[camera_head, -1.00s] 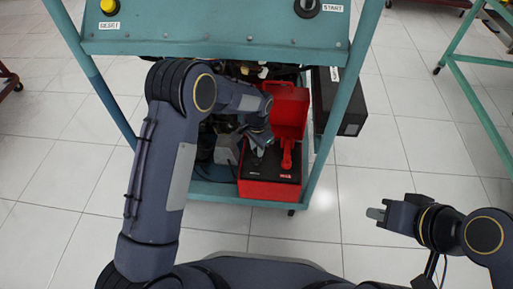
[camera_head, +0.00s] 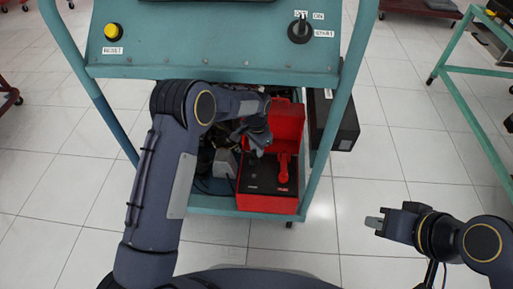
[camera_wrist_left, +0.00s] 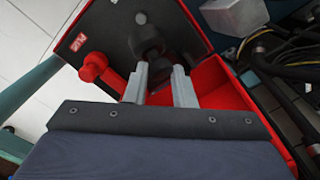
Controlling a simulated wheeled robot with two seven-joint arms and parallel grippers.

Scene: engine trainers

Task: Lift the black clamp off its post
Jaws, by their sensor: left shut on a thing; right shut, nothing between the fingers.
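The black clamp (camera_wrist_left: 148,46) shows in the left wrist view, its dark body between and just beyond the two grey fingertips. My left gripper (camera_wrist_left: 158,82) is shut on it. In the head view my left gripper (camera_head: 258,143) is over the rear part of the red box's black top (camera_head: 262,180), and the clamp is mostly hidden there. I cannot tell whether the clamp still touches its post. The red clamp (camera_head: 283,168) stands on the same top, right of my gripper; it also shows in the left wrist view (camera_wrist_left: 94,66). My right gripper (camera_head: 374,223) is shut and empty, away from the box.
The red box's raised lid (camera_head: 288,122) stands behind the top. The box sits on the teal frame's lower shelf (camera_head: 215,206), under the control panel (camera_head: 215,45). Cables and a grey block (camera_head: 225,162) lie left of it. A black case (camera_head: 335,125) is at the right.

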